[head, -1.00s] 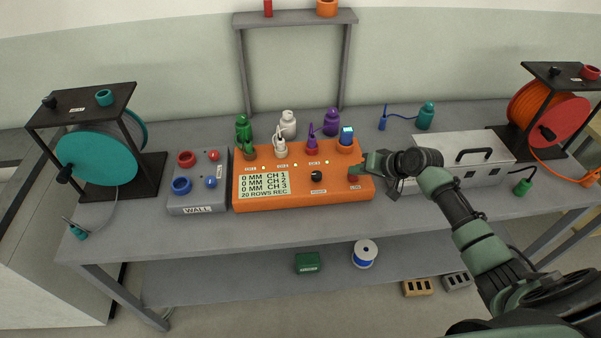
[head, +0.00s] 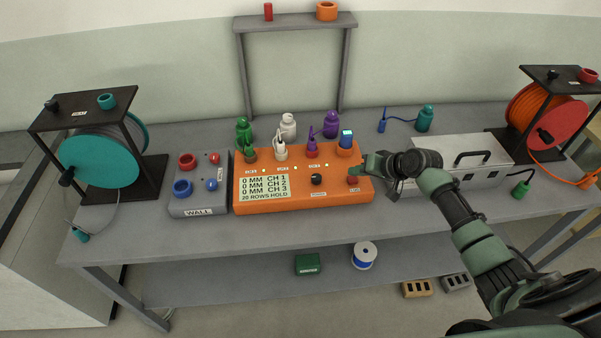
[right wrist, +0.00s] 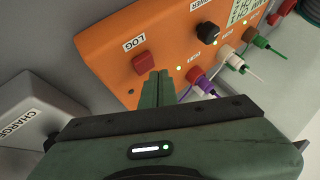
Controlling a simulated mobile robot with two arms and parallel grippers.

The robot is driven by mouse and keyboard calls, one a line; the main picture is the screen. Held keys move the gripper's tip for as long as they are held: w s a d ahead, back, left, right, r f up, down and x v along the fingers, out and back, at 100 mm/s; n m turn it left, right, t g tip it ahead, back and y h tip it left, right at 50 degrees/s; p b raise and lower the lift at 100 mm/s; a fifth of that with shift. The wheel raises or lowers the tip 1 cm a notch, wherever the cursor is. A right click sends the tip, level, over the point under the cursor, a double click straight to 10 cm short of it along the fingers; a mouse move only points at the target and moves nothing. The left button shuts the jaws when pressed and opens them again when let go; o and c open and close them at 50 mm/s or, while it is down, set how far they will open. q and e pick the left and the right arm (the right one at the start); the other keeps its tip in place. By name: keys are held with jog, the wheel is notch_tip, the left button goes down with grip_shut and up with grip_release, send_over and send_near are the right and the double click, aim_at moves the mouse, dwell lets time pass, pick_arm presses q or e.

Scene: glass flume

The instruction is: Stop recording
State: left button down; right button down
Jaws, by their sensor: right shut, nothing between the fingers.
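The orange recorder box (head: 225,190) stands on the bench; its screen (head: 265,187) reads 0 MM for CH 1, CH 2 and CH 3, and "20 ROWS HOLD". A red square button (head: 353,180) sits at its front right; in the right wrist view this button (right wrist: 143,62) is beside the label LOG. My right gripper (head: 367,165) is shut and empty, just behind and right of the button. In the right wrist view its fingertips (right wrist: 157,75) are close to the button, apparently clear of it. My left gripper is out of view.
A black knob (head: 316,180) and several plugs with leads sit on the recorder. A grey WALL box (head: 198,200) is to its left; a light grey box with a handle (head: 458,165) is close on the right. Cable reels stand at both ends. Bottles stand behind.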

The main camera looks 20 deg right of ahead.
aim_at(355, 181)
jog(key=shift+r, duration=0.3)
notch_tip(355, 181, up, 6)
jog(key=p, duration=0.5)
jog(key=shift+p, duration=0.35)
jog(key=shift+a+f, duration=0.1)
dwell(0.4)
